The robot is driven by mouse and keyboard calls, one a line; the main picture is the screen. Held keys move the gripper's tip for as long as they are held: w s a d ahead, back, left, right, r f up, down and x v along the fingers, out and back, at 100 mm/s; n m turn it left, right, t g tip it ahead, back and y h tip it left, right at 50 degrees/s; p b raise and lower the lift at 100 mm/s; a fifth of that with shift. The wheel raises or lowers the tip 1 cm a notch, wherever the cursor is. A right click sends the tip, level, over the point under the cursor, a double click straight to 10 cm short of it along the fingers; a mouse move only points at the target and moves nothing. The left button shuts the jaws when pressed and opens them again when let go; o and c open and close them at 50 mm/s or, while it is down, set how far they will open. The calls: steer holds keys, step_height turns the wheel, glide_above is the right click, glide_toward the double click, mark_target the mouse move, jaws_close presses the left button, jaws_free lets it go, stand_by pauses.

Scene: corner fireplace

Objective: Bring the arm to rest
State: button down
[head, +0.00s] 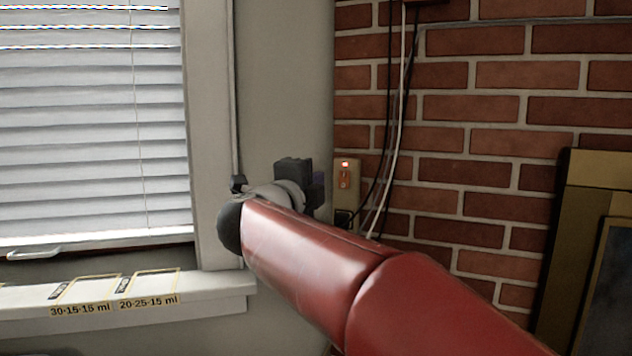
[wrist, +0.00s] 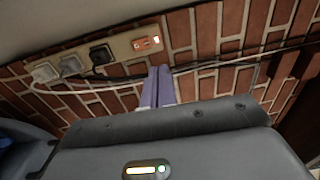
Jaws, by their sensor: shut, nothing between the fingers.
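My red arm reaches from the lower right of the head view toward the corner by the window. My gripper is at its far end, mostly hidden behind the dark wrist in the head view. In the wrist view the two purple fingers of my gripper (wrist: 157,86) are together and hold nothing. They point toward the brick wall, just below a beige power strip (wrist: 118,50) with a lit orange switch. The strip also shows in the head view (head: 346,185), right beside my wrist. I cannot tell how far the fingertips are from the wall.
Plugs and black and white cables (head: 400,110) run along the brick wall (head: 480,120). A window sill (head: 215,305) with label frames, one reading "30-15-15 ml", is at the lower left, under blinds (head: 90,120). A gold-framed fireplace front (head: 575,250) stands at the right.

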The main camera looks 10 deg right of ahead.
steer(key=s+a+f+n+t+y+p, duration=0.15)
steer(key=s+n+y, duration=0.25)
steer(key=n+y, duration=0.4)
steer(key=s+a+f+n+y, duration=0.25)
steer(key=s+n+y, duration=0.2)
steer(key=n, duration=0.45)
steer(key=s+d+f+n+g, duration=0.2)
steer(key=s+f+g, duration=0.1)
steer(key=s+f, duration=0.4)
steer(key=s+d+f+n+g+h+p, duration=0.1)
steer(key=s+d+f+n+g, duration=0.2)
steer(key=s+f, duration=0.4)
steer(key=s+d+f+n+g+h+p, duration=0.1)
steer(key=s+f+g, duration=0.4)
steer(key=f, duration=0.5)
steer(key=shift+s+d+n, duration=0.9)
steer(key=shift+s+d, duration=0.15)
steer(key=shift+s, duration=0.1)
steer(key=shift+g, duration=0.25)
